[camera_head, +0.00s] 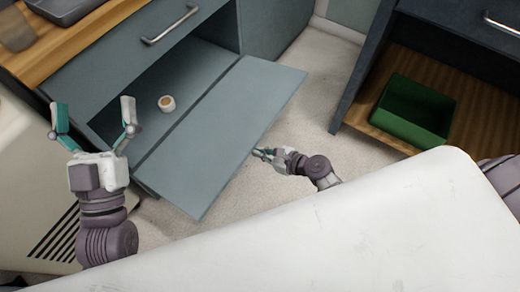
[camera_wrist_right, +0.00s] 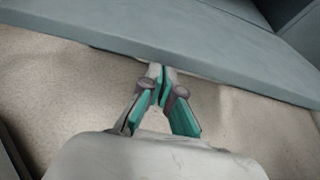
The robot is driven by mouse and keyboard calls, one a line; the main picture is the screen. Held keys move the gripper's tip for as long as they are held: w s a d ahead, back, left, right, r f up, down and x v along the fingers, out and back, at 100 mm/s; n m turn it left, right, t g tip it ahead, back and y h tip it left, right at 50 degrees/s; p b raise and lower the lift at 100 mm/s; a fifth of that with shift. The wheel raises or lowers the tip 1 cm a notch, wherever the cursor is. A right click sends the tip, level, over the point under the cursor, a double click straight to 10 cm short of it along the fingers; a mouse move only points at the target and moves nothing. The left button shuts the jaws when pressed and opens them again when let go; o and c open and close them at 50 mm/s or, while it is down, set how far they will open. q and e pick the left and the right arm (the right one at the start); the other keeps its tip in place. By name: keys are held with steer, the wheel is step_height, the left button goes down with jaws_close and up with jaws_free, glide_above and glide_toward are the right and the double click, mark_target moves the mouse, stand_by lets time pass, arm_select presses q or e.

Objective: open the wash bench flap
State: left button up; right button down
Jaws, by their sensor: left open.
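The grey-blue wash bench flap (camera_head: 222,135) hangs lowered and open in the head view, its panel sticking out over the floor from the compartment (camera_head: 170,85). Its edge also crosses the top of the right wrist view (camera_wrist_right: 190,42). My right gripper (camera_head: 262,153) is at the flap's outer edge; in the right wrist view its fingertips (camera_wrist_right: 162,74) are together right by that edge. I see no handle between them, and whether they touch the flap is unclear. My left gripper (camera_head: 93,117) is open and empty, left of the flap, fingers pointing up in the picture.
A small white round pot (camera_head: 167,103) with a brown top stands inside the open compartment. A closed drawer with a metal handle (camera_head: 170,24) is above it. A green bin (camera_head: 413,110) sits on a wooden shelf at right. Speckled floor (camera_head: 300,95) is free between the benches.

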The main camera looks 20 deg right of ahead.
mark_target(246, 142)
steer(key=shift+w+a+r+p, duration=0.1)
steer(key=shift+w+r+p, duration=0.1)
steer(key=shift+r+p, duration=0.75)
arm_select(q)
step_height(246, 142, down, 12)
steer(key=w+a+g+y+p, duration=0.1)
steer(key=a+g+y+p, duration=0.15)
steer(key=g, duration=0.65)
arm_select(e)
steer(key=shift+r+b, duration=0.25)
steer(key=shift+b, duration=0.15)
steer(key=shift+w+a+r+p, duration=0.2)
steer(key=shift+r+p, duration=0.45)
steer(key=shift+p, duration=0.3)
arm_select(q)
steer(key=s+a+f+n+g+y+p, duration=0.1)
steer(key=s+a+f+g+y, duration=0.2)
steer(key=s+f+g, duration=0.6)
steer(key=shift+s+a+f, duration=0.4)
steer(key=shift+s+f, duration=0.45)
steer(key=shift+s, duration=0.15)
arm_select(e)
steer(key=shift+r, duration=0.45)
